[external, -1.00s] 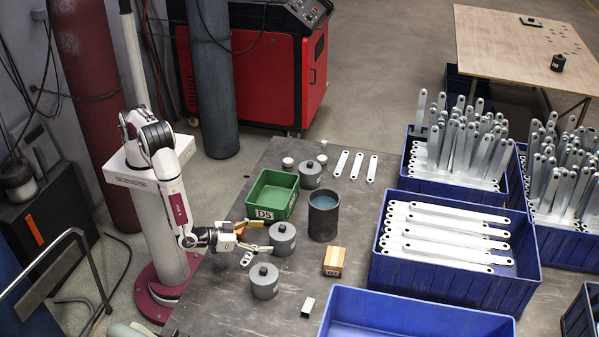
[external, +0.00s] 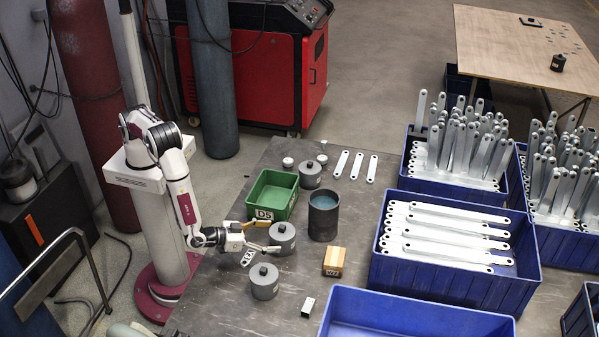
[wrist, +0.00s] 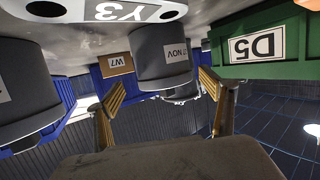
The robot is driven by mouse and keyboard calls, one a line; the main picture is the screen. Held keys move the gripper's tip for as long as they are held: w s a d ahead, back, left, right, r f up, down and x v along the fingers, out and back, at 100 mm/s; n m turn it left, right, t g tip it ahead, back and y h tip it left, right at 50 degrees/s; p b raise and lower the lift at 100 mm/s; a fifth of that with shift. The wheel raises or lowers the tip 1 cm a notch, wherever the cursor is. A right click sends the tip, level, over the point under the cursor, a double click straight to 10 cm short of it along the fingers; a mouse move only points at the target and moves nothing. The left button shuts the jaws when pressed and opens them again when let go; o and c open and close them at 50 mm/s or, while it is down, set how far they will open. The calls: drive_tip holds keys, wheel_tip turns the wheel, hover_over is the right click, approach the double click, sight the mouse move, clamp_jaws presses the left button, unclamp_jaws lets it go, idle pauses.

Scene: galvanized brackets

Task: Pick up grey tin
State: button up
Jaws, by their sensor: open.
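A grey tin (external: 282,240) with a dark knob on its lid stands upright on the metal table, near the green bin. In the wrist view, which looks upside down, a grey tin (wrist: 163,55) with a white label is ahead, between the fingers' directions. My gripper (external: 264,236) is open and level at the tin's left side, its fingertips close to it; I cannot tell whether they touch. The open fingers also show in the wrist view (wrist: 164,86), with nothing held.
The green bin (external: 270,212) marked D5 is just behind my gripper. A dark open cylinder (external: 323,217), a wooden block (external: 334,262) and a flat bracket (external: 249,257) are nearby. Blue crates (external: 449,275) fill the table's right side.

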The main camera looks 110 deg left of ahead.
sight(282, 235)
drive_tip(key=x, duration=0.3)
drive_tip(key=shift+a+f, duration=0.1)
drive_tip(key=shift+a, duration=0.25)
drive_tip(key=shift+x, duration=0.75)
drive_tip(key=c, duration=1.4)
